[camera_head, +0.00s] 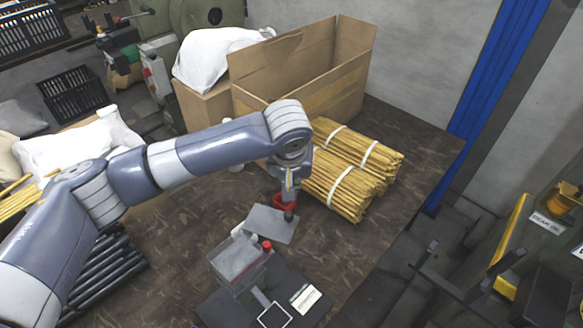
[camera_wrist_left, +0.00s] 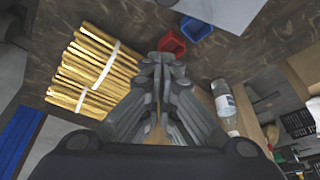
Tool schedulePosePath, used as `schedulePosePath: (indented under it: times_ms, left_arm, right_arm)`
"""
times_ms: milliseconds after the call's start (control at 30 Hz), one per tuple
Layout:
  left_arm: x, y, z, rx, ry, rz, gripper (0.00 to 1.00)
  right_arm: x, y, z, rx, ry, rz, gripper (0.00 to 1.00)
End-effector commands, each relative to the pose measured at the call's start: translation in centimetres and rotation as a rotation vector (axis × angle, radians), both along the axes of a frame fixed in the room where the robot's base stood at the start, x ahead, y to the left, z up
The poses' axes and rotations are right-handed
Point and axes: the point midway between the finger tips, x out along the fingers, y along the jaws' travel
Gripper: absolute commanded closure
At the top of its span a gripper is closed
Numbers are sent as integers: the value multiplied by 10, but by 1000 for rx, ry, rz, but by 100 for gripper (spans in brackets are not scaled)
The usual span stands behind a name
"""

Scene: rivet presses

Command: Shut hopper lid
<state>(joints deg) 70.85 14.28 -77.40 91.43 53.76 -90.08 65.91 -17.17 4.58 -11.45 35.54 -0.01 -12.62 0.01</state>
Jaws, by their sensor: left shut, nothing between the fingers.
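A grey flat plate, which looks like the hopper lid (camera_head: 270,224), extends from the far side of a grey box-like hopper (camera_head: 237,259) on the table. It appears swung open, away from the box top. In the left wrist view a pale grey panel, likely the lid (camera_wrist_left: 228,10), shows at the top edge. My left gripper (camera_head: 290,212) is shut and empty, pointing down by the lid's far right corner. Whether it touches the lid I cannot tell. In the left wrist view its fingers (camera_wrist_left: 162,62) are together. My right gripper is not in view.
A red cup (camera_wrist_left: 172,43) and a blue cup (camera_wrist_left: 196,28) are close to my fingertips. A clear bottle (camera_wrist_left: 222,100) stands nearby. Bundles of yellow sticks (camera_head: 338,190) and an open cardboard box (camera_head: 345,85) lie beyond.

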Motion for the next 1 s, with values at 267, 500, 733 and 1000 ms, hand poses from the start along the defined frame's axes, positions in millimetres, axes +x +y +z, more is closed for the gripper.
schedulePosePath:
  times_ms: [267,500,733,1000]
  left_arm:
    - [-30,3,-1,-1,-1,-3,100]
    - [-39,4,-3,0,0,-2,100]
    - [-39,4,-3,-1,0,-1,100]
    - [-43,3,-1,-2,0,-34,100]
  right_arm:
    - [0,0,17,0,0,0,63]
    - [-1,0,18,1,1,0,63]
    - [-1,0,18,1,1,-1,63]
    - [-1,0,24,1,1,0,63]
